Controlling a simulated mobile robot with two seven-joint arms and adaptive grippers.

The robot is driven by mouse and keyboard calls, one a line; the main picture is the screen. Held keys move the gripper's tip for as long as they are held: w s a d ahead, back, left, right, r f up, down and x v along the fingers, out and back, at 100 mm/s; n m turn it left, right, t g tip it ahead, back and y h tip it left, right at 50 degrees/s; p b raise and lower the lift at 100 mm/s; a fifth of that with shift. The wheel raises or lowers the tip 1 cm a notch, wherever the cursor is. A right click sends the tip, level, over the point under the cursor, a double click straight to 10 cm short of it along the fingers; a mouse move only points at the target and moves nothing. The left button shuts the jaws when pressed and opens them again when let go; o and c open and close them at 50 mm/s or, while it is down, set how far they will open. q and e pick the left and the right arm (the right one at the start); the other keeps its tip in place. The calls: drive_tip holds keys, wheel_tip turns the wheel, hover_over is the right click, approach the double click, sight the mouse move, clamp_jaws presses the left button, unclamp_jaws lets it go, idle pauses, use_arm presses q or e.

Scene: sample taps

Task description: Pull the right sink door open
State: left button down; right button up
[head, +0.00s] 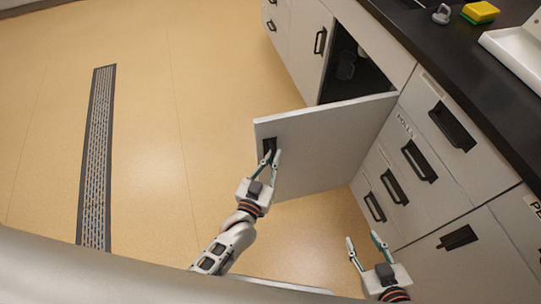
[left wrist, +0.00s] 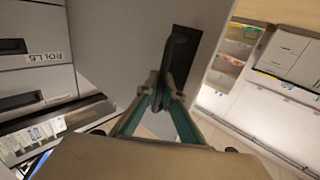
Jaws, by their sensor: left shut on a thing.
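The right sink door (head: 330,150) is a white panel that stands swung out wide from the cabinet front in the head view. The dark opening (head: 352,75) behind it shows, with a dim object inside. My left gripper (head: 270,157) is shut on the black door handle (head: 269,146) near the door's free edge. In the left wrist view, the fingers (left wrist: 161,92) close around the handle (left wrist: 178,65), and the door panel (left wrist: 110,45) fills the middle. My right gripper (head: 364,241) is open and empty in front of the lower drawers.
The neighbouring door (head: 309,40) is closed. Drawers with black handles (head: 418,160) stand to the right of the opening. A dark counter (head: 465,75) above holds a yellow sponge (head: 480,12) and a white tray. The floor (head: 150,150) at left is clear, with a flat drain grate (head: 97,155).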

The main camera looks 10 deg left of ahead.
use_arm(q)
drive_tip(key=shift+a+f, duration=0.15)
drive_tip(key=shift+a, duration=0.1)
use_arm(e)
drive_tip(key=shift+s+f, duration=0.1)
drive_tip(key=shift+s, duration=0.15)
use_arm(q)
drive_tip(key=c, duration=2.5)
unclamp_jaws()
use_arm(e)
drive_tip(key=shift+a, duration=0.1)
use_arm(q)
drive_tip(key=shift+d, duration=0.1)
